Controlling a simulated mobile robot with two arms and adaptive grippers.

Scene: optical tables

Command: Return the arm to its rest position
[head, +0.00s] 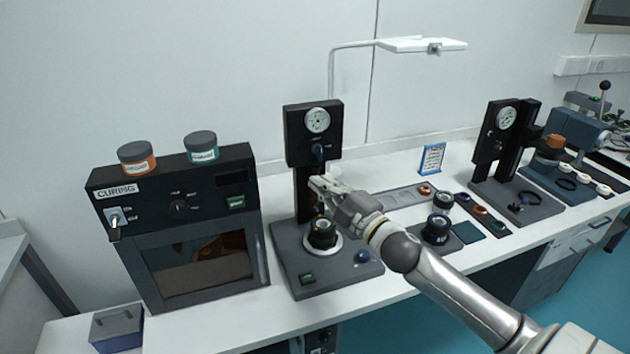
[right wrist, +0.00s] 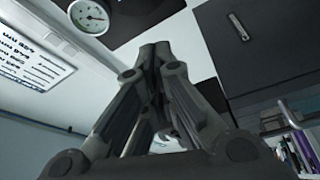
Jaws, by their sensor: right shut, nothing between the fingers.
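My right arm reaches in from the lower right in the head view. Its gripper (head: 322,186) is in front of the column of a black press-like device (head: 313,130) with a round dial, above a dark cylindrical part (head: 322,233) on a light round seat. The gripper is shut and empty. In the right wrist view the fingertips (right wrist: 156,48) meet, with a dial (right wrist: 90,16) behind them at the upper left. I cannot tell whether the gripper touches the device. My left gripper is not in view.
A curing oven (head: 180,225) with two jars on top stands left of the device. A second dial device (head: 505,150) stands to the right. Small rings and a dark lens-like part (head: 437,229) lie between them. A white lamp (head: 420,45) overhangs the table. The floor (head: 590,300) at right is clear.

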